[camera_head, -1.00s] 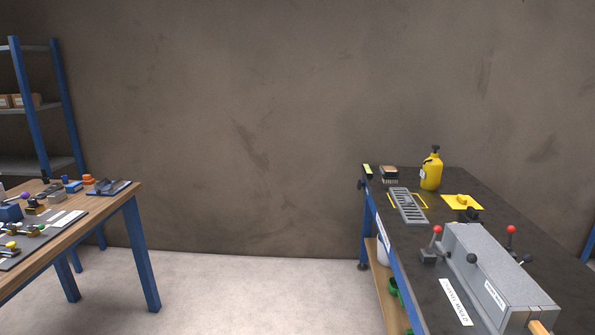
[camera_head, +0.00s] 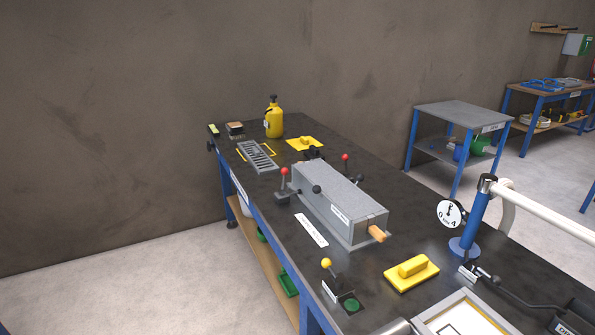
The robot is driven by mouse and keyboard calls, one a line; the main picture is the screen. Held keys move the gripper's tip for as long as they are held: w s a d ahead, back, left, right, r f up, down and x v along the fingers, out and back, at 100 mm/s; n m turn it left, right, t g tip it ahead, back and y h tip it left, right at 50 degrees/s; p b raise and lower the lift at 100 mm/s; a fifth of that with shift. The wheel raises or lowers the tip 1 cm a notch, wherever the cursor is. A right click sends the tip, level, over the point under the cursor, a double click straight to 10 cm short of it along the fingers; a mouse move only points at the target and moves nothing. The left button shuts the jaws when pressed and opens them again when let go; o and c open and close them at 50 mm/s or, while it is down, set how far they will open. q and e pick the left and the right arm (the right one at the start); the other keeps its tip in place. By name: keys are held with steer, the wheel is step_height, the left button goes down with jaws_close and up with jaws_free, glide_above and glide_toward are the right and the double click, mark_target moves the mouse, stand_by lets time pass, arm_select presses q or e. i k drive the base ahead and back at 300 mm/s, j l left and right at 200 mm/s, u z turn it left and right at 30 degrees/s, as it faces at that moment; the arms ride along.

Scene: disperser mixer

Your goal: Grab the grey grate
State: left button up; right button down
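The grey grate (camera_head: 258,156) lies flat on the dark top of the long workbench (camera_head: 366,188), toward its far left end. It is a slotted rectangular plate, and yellow markings show at its sides. Nothing is seen holding it. Neither of my grippers shows in the head view.
A yellow bottle (camera_head: 274,119) and a yellow pad (camera_head: 304,143) are beyond the grate. A grey box-shaped mould (camera_head: 340,200) with red-knobbed levers stands nearer. A yellow float (camera_head: 411,272) and a blue post with a gauge (camera_head: 470,228) are at the right. Floor left of the bench is clear.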

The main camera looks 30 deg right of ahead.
mark_target(258, 157)
steer(key=i+z, duration=0.2)
steer(key=z, duration=0.65)
steer(key=i+j+z, duration=0.6)
steer(key=j, duration=0.3)
steer(key=i+j+z, duration=0.15)
steer(key=j, duration=0.2)
steer(key=i+j+z, duration=0.2)
steer(key=j, duration=0.2)
